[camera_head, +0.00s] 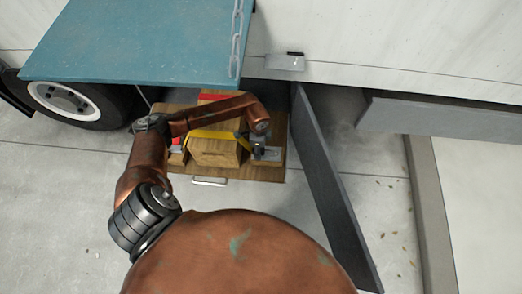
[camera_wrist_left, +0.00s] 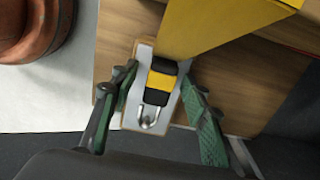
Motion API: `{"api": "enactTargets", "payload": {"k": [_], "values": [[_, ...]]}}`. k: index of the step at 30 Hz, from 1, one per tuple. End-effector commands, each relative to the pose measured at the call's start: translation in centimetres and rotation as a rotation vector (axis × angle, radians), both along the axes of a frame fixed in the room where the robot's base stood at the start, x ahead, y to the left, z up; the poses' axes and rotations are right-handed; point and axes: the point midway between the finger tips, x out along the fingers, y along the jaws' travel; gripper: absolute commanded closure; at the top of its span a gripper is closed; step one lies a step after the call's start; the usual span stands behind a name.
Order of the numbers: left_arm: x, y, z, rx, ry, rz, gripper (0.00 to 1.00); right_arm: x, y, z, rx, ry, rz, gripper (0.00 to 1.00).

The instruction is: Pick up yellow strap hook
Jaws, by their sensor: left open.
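The yellow strap hook (camera_wrist_left: 158,88) shows in the left wrist view as a black and yellow end piece with a metal hook (camera_wrist_left: 147,118), on a pale plate (camera_wrist_left: 134,116). It joins a wide yellow strap (camera_wrist_left: 215,22). My left gripper (camera_wrist_left: 159,74) is open, one green finger on each side of the hook; whether they touch it I cannot tell. In the head view my left gripper (camera_head: 257,147) is at the right side of a wooden box (camera_head: 213,155) with the yellow strap (camera_head: 208,134) around it. The hook is not clear there. My right gripper is not seen.
The box stands on a wooden drawer or tray (camera_head: 235,175) with a handle (camera_head: 209,182). A blue-green panel (camera_head: 140,45) overhangs it. A grey door panel (camera_head: 330,180) stands close on the right. A wheel (camera_head: 65,102) is at the left. Concrete floor is free in front.

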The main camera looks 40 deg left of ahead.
Motion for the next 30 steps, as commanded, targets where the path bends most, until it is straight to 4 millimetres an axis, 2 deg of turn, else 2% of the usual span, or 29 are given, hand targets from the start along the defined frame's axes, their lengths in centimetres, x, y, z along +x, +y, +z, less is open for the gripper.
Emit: {"api": "enactTargets", "payload": {"k": [7,25,30], "values": [[0.02,-0.01,0.01,0.000,-0.001,-0.001,0.59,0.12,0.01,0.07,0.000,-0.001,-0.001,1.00],[0.03,-0.03,0.02,0.000,-0.001,-0.001,1.00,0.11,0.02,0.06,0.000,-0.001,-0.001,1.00],[0.04,-0.03,0.04,0.000,-0.001,-0.001,1.00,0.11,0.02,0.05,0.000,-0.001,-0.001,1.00]]}}
